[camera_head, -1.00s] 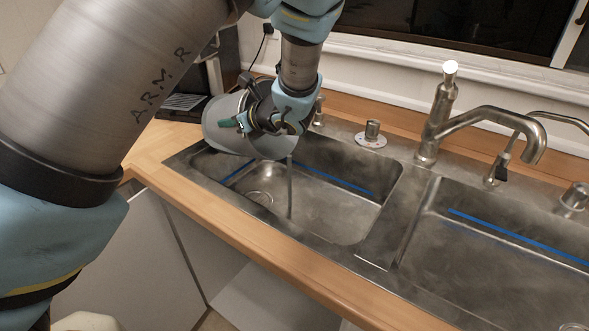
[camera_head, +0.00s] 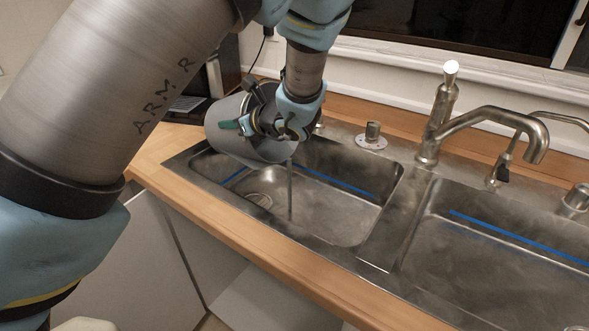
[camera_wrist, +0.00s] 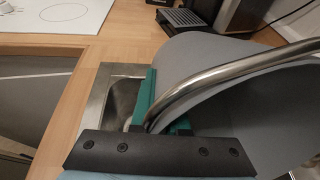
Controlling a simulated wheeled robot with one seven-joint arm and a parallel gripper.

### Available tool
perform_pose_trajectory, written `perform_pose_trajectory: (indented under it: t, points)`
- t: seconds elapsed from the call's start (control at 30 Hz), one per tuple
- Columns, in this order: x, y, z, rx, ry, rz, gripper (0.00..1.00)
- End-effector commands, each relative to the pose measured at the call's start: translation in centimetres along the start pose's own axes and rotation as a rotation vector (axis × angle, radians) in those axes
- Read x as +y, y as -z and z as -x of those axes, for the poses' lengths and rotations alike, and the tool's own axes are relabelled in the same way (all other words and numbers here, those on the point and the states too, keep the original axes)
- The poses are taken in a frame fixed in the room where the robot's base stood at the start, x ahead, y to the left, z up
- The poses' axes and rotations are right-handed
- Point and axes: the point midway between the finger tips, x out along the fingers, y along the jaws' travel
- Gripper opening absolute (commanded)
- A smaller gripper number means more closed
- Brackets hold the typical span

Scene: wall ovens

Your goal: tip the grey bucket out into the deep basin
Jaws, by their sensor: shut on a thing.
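The grey bucket (camera_head: 224,112) is tilted over the left end of the left sink basin (camera_head: 335,215). My gripper (camera_head: 232,125) is shut on the bucket's metal handle; in the wrist view the curved handle (camera_wrist: 215,82) runs out from the green fingertips (camera_wrist: 146,98). The bucket's grey wall (camera_wrist: 205,55) fills the right of the wrist view. A thin grey vertical streak (camera_head: 290,190) hangs below the wrist into the left basin; I cannot tell whether it is liquid. The bucket's inside is hidden in the head view.
A second basin (camera_head: 500,265) lies to the right. A tall faucet (camera_head: 440,110) stands behind the divider, its spout over the right basin. A round knob (camera_head: 372,135) is on the back ledge. Wooden counter (camera_head: 240,245) runs along the front. A dark appliance (camera_head: 222,70) stands behind the bucket.

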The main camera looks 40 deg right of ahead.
Motion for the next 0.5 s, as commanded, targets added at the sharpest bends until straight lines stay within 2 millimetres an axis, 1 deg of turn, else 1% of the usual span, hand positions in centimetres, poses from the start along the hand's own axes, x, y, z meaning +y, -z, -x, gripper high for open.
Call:
perform_pose_trajectory:
  t: [0.5]
  points:
    - [-0.05, -0.22, 0.39, -0.033, 0.0, 0.001, 0.0]
